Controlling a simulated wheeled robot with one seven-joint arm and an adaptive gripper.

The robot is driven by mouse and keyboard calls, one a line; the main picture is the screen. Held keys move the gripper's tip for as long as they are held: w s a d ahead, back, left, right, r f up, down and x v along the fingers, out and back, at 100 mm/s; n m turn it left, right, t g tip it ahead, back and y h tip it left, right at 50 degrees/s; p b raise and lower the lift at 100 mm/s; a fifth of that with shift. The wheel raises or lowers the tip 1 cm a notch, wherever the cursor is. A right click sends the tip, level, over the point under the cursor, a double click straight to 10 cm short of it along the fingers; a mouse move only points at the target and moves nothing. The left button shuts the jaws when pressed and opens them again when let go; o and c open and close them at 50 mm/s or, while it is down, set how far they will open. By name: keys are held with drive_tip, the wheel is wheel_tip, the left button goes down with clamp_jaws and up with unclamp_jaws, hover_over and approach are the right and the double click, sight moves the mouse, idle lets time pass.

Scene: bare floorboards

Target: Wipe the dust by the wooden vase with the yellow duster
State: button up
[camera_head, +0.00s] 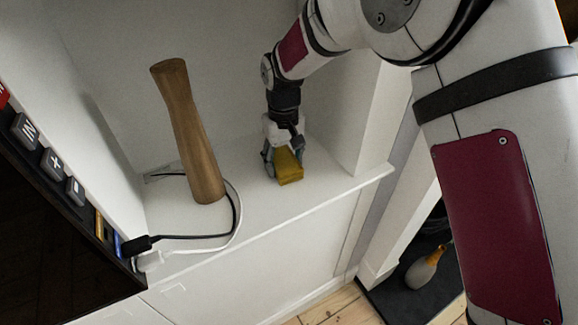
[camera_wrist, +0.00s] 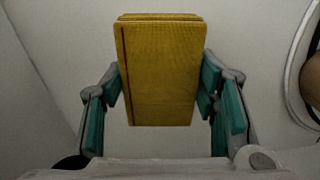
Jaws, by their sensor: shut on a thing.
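The wooden vase (camera_head: 190,135) is tall and brown and stands on the white shelf, left of my gripper; a sliver of brown at the right edge of the wrist view (camera_wrist: 311,85) looks like it. The yellow duster (camera_head: 289,168) is a block at the end of my arm, low over the shelf and close to its surface; I cannot tell whether it touches. My gripper (camera_head: 281,160) is shut on the duster. In the wrist view the duster (camera_wrist: 160,72) sits between the teal finger pads. I cannot make out any dust.
The white shelf (camera_head: 290,205) has walls at the back and right. Black and white cables (camera_head: 190,237) curve around the vase base. A dark screen with buttons (camera_head: 52,162) stands at the left. An orange-and-beige object (camera_head: 425,270) lies on a dark mat below right.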

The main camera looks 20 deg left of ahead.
drive_tip(key=shift+w+a+b, duration=1.35)
drive_tip(key=shift+a, duration=0.2)
drive_tip(key=shift+w+a+f+b, duration=0.1)
drive_tip(key=shift+w+a+b, duration=0.5)
drive_tip(key=shift+a+b, duration=0.1)
drive_tip(key=shift+w+a+b, duration=0.55)
drive_tip(key=shift+a+b, duration=0.05)
drive_tip(key=shift+a, duration=0.1)
drive_tip(key=shift+r+p, duration=1.1)
drive_tip(key=shift+r, duration=2)
wheel_tip(320, 180, up, 3)
drive_tip(key=shift+f+p, duration=0.1)
drive_tip(key=shift+p, duration=0.35)
